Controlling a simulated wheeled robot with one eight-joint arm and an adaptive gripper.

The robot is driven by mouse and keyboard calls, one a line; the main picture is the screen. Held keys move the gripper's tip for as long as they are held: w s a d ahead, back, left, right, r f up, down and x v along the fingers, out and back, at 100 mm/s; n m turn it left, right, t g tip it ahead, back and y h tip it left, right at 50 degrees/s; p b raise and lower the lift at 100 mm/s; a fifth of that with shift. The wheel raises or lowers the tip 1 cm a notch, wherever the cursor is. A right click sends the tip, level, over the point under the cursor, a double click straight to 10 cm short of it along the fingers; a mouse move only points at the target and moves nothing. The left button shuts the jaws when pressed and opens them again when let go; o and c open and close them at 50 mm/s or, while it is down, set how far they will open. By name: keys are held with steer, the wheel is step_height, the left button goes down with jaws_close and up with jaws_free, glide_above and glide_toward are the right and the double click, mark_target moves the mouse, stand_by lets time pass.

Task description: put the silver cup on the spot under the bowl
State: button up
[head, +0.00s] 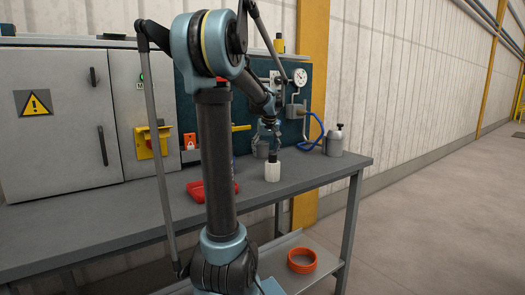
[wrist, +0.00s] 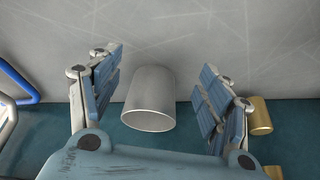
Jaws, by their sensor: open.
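The silver cup (wrist: 150,95) is in the wrist view, between the two spread fingers of my gripper (wrist: 158,95). Gaps show on both sides, so neither finger appears to touch it.
A grey bottle (head: 334,143) and blue hose (head: 312,135) are to the right. A red tray (head: 196,189) lies left, partly behind my arm. A brass part (wrist: 260,115) is beside one finger.

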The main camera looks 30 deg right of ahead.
steer(key=shift+s+a, duration=0.25)
steer(key=shift+s, duration=0.8)
steer(key=shift+s+a, duration=0.3)
steer(key=shift+s, duration=0.7)
steer(key=shift+s+a, duration=0.25)
steer(key=shift+s, duration=0.8)
